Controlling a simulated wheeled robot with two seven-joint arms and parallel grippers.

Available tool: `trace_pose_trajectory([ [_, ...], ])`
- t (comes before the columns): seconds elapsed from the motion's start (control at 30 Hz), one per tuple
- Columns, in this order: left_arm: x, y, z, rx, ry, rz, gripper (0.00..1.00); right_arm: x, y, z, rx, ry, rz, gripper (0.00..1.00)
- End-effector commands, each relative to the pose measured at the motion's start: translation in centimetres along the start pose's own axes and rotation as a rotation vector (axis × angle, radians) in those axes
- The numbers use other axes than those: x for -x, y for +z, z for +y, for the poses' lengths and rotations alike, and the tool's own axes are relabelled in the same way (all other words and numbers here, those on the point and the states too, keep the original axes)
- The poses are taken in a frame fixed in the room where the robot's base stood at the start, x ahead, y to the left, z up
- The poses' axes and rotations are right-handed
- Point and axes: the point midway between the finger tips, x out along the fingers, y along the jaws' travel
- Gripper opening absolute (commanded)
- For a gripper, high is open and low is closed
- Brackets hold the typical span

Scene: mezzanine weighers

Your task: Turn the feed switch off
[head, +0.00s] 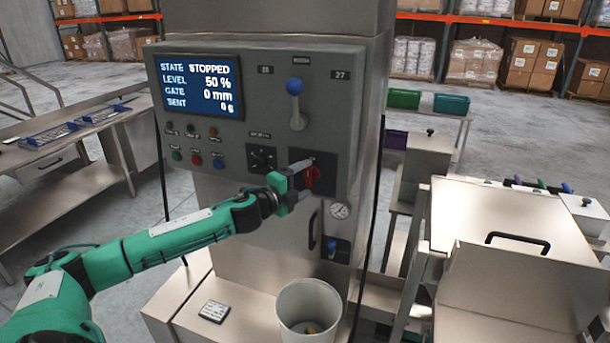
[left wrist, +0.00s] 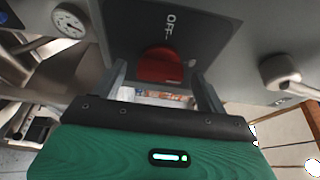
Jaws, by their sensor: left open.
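The feed switch is a red knob (head: 314,178) on a black plate at the lower right of the grey control panel (head: 225,135). My left gripper (head: 302,182) is at the switch, its jaws open, and partly covers it in the head view. In the left wrist view the red knob (left wrist: 160,66) shows ahead, between the two open fingers (left wrist: 162,80). The word OFF (left wrist: 170,23) is readable on the black plate beside it. I cannot tell whether the fingers touch the knob. The screen (head: 199,86) reads STATE STOPPED, LEVEL 50 %, GATE 0 mm, SENT 0 g.
A blue-knobbed lever (head: 296,102) sits above the switch. A black selector (head: 262,158) and several small buttons lie to its left. A gauge (head: 340,210) and black handle (head: 313,229) are below. A white bucket (head: 309,297) stands underneath. A steel bench (head: 85,145) is at left.

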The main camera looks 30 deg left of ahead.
Motion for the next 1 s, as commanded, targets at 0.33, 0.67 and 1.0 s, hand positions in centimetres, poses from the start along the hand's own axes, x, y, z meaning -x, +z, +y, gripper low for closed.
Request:
trace_pose_trajectory([
  [0.33,-1.03,-0.07,0.03,0.000,0.000,0.001,0.75,0.53,-0.03,0.10,0.000,0.001,0.000,0.36],
  [0.67,-1.00,-0.07,0.03,0.000,0.001,0.001,0.39,0.52,0.03,0.37,0.002,0.004,-0.001,0.36],
  [1.0,-0.99,-0.11,0.34,0.023,-0.008,0.002,0.30,-0.13,0.11,0.40,0.002,0.004,-0.001,0.36],
])
